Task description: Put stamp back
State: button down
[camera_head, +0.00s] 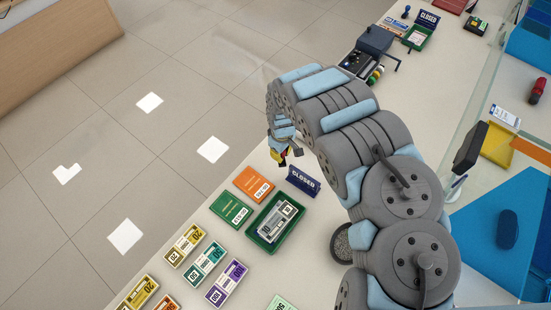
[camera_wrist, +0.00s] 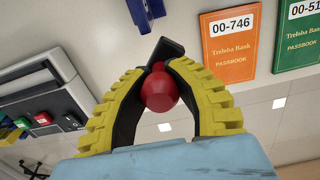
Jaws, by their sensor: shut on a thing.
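My gripper (camera_head: 284,154) hangs over the floor-side edge of the counter, just beyond the closed sign. In the wrist view its yellow-padded fingers (camera_wrist: 160,85) are shut on a stamp with a round red knob (camera_wrist: 160,92). A dark part (camera_wrist: 167,50) of the stamp shows behind the knob. The stamp is held off the counter, and its printing face is hidden. In the head view only a small part of the stamp shows at my fingers. I cannot make out a stamp holder for certain.
A blue closed sign (camera_head: 303,180), an orange passbook (camera_head: 254,183), a green passbook (camera_head: 231,210) and a green tray (camera_head: 250,230) with banknotes lie near my gripper. Banknote bundles (camera_head: 204,262) lie nearer. A dark machine (camera_head: 358,66) stands farther along; a glass screen is at right.

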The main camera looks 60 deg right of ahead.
jog(key=shift+w+d+f+b, duration=0.15)
jog(key=shift+w+d+f, duration=0.1)
jog(key=shift+w+f, duration=0.35)
jog(key=shift+w+d+f+b, duration=0.2)
jog(key=shift+w+d+f, duration=0.15)
jog(key=shift+f, duration=0.4)
jog(key=shift+w+d+f+b, duration=0.15)
jog(key=shift+w+d+f, duration=0.05)
jog(key=shift+w+f, duration=0.4)
jog(key=shift+d+f, duration=0.1)
jog(key=shift+f, duration=0.1)
jog(key=shift+w+d+f, duration=0.1)
jog(key=shift+f, duration=1.65)
jog(key=shift+f+b, duration=0.2)
jog(key=shift+b, duration=0.1)
jog(key=c, duration=1)
grip_release()
jog(key=shift+o, duration=0.2)
jog(key=shift+r, duration=0.1)
